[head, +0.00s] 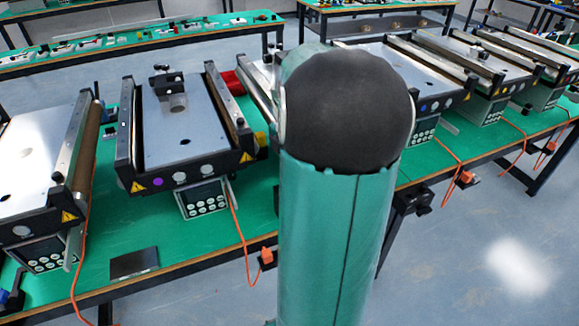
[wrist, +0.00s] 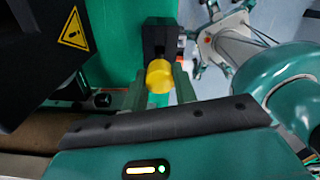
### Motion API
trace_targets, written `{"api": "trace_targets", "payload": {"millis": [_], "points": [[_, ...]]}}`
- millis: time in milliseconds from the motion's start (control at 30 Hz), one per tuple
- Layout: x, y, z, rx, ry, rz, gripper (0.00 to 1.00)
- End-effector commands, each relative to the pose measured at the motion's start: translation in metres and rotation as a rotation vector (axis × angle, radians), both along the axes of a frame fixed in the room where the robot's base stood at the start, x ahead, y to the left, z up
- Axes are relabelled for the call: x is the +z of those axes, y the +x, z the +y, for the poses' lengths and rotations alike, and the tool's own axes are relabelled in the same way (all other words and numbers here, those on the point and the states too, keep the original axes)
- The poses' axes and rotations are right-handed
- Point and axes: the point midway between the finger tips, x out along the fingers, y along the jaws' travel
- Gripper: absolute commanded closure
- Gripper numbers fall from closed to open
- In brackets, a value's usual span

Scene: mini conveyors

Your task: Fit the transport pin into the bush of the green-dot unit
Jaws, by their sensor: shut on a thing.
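In the wrist view, my gripper (wrist: 158,88) is shut on a yellow round-headed piece, which I take to be the transport pin (wrist: 159,74). Its lower part is hidden. It is beside the black corner of a conveyor unit (wrist: 30,60) with a warning triangle. In the head view my arm hides the gripper; a small yellow patch (head: 260,139) beside the second unit may be the same pin. That second unit (head: 180,130) has a purple dot on its front. I cannot make out a green dot or a bush on any unit.
Several conveyor units stand in a row on the green bench (head: 105,230). A red bin (head: 231,82) is behind the second one. Orange cables (head: 240,232) hang over the front edge. A dark flat plate (head: 134,263) lies near that edge. The floor at right is clear.

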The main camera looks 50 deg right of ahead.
Motion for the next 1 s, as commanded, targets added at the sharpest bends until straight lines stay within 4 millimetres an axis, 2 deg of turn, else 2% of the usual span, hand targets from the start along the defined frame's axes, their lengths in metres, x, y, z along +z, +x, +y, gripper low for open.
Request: {"api": "trace_targets", "payload": {"millis": [1000], "points": [[0.046,0.000,0.000,-0.001,0.000,0.000,0.96]]}}
